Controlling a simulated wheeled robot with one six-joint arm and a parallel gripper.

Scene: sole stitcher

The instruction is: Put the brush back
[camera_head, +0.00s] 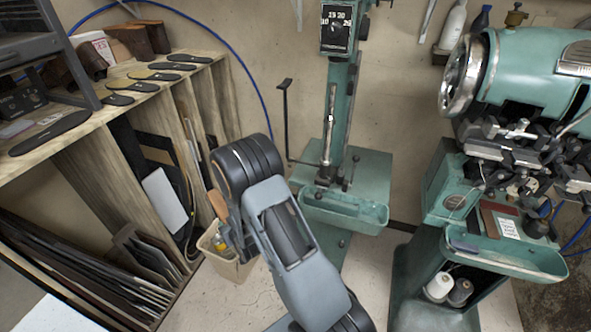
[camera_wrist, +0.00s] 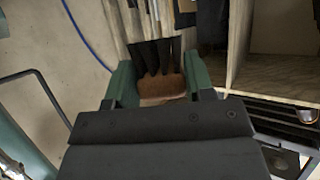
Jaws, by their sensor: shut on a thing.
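The brush (camera_wrist: 162,88) shows brown between the two green fingers of my gripper (camera_wrist: 160,75) in the wrist view. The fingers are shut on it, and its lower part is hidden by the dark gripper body. In the head view, a brown end of the brush (camera_head: 217,204) shows just left of my wrist, above a beige bin (camera_head: 232,269). My arm hides most of the gripper there. The brush is held up off the floor, beside the wooden shelf.
The wooden shelf (camera_head: 125,108) at left carries several dark soles on top, with sheets in its slots. A yellow item (camera_head: 219,242) is in the bin. A green machine stand (camera_head: 340,210) stands behind my arm. A large green stitcher (camera_head: 530,70) stands at right. A blue hose (camera_head: 250,80) runs along the wall.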

